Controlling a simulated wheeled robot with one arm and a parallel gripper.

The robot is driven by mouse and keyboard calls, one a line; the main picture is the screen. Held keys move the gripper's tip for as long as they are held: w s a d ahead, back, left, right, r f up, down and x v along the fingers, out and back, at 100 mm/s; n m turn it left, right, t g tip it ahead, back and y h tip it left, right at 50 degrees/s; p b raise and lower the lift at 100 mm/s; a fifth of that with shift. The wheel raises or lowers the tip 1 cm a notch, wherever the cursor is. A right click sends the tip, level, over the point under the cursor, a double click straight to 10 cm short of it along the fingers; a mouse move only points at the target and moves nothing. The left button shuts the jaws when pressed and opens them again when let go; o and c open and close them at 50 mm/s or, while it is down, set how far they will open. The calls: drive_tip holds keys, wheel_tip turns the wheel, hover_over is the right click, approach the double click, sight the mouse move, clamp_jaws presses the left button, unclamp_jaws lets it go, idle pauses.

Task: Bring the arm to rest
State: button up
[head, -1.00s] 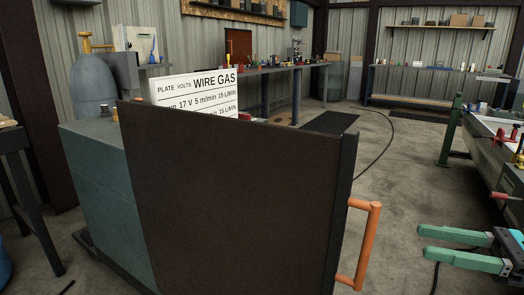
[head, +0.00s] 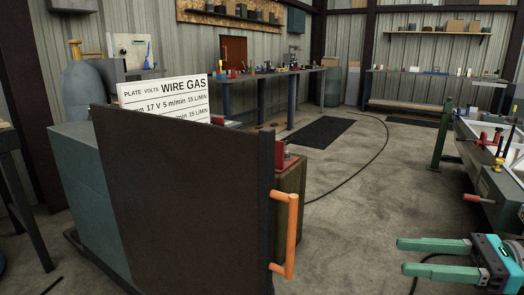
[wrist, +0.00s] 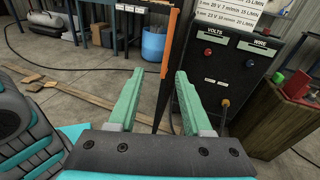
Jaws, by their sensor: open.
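My gripper (head: 403,257) is at the lower right of the head view, its two green fingers apart and pointing left, with nothing between them. In the wrist view my gripper (wrist: 160,76) is also open and empty. A dark door panel (head: 185,200) with an orange handle (head: 291,235) stands to the left of my gripper, with a clear gap in the head view. In the wrist view the orange handle (wrist: 172,40) and the panel's thin edge show beyond and between the fingers.
The welding machine's front (wrist: 212,95) has VOLTS and WIRE knobs. A settings sign (head: 165,100) stands above the green cabinet (head: 80,190). A wooden block (head: 291,180) with a red item is behind the handle. A workbench (head: 490,165) is at right. A cable crosses the open floor.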

drive_tip(key=s+a+f+n+g+h, duration=0.3)
drive_tip(key=a+f+n+g+h, duration=0.35)
drive_tip(key=a+f+n, duration=0.65)
drive_tip(key=s+d+f+n+g+h, duration=0.1)
drive_tip(key=s+d+f+n+h, duration=0.1)
drive_tip(key=s+f+n+h, duration=0.6)
drive_tip(key=shift+d+f+n+h, duration=0.2)
drive_tip(key=shift+f+n+h, duration=0.1)
drive_tip(key=shift+f+h, duration=0.35)
idle(0.7)
